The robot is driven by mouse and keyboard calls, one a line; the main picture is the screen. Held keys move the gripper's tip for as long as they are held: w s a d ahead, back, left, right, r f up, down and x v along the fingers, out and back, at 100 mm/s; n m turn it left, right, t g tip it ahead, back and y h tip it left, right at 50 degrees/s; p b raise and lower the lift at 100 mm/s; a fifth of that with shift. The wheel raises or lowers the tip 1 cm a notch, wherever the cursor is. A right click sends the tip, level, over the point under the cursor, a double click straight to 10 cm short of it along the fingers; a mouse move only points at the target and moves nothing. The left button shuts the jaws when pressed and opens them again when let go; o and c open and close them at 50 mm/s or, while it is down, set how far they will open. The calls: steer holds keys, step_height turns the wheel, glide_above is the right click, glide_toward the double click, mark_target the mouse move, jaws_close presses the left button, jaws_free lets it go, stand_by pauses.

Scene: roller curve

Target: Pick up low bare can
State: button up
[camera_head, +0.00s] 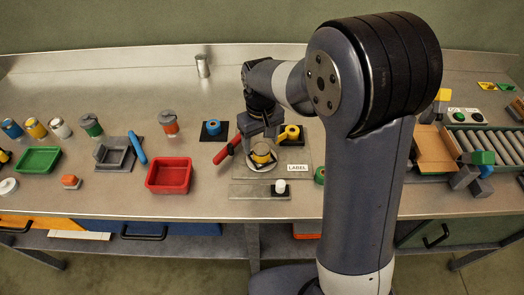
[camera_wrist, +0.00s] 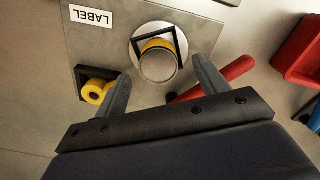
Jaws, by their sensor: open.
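A short grey-topped can with a yellow band (camera_head: 262,157) stands on a round white disc, at a black square frame, on the labelled plate. It also shows in the wrist view (camera_wrist: 158,67), between and just beyond my fingertips. My gripper (camera_head: 262,137) is above it; its fingers (camera_wrist: 160,78) are spread to either side, with nothing held. A plain bare metal can (camera_head: 203,67) stands alone at the back of the bench. I cannot tell from the pictures which can is the low bare one. The fingers partly hide the banded can in the head view.
A red-handled tool (camera_head: 227,149) lies close left of the gripper, and a yellow roll (camera_head: 289,133) stands close right. A red bin (camera_head: 169,175) is farther left. The roller conveyor (camera_head: 488,146) is at right. The bench behind the gripper is mostly clear.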

mark_target(261, 147)
step_height(261, 147, down, 4)
steer(key=shift+w+f+p, duration=0.15)
steer(key=shift+f+p, duration=0.05)
steer(key=shift+p, duration=0.2)
steer(key=c, duration=1.2)
step_height(261, 147, up, 10)
steer(key=shift+f+b, duration=0.1)
steer(key=shift+b, duration=0.55)
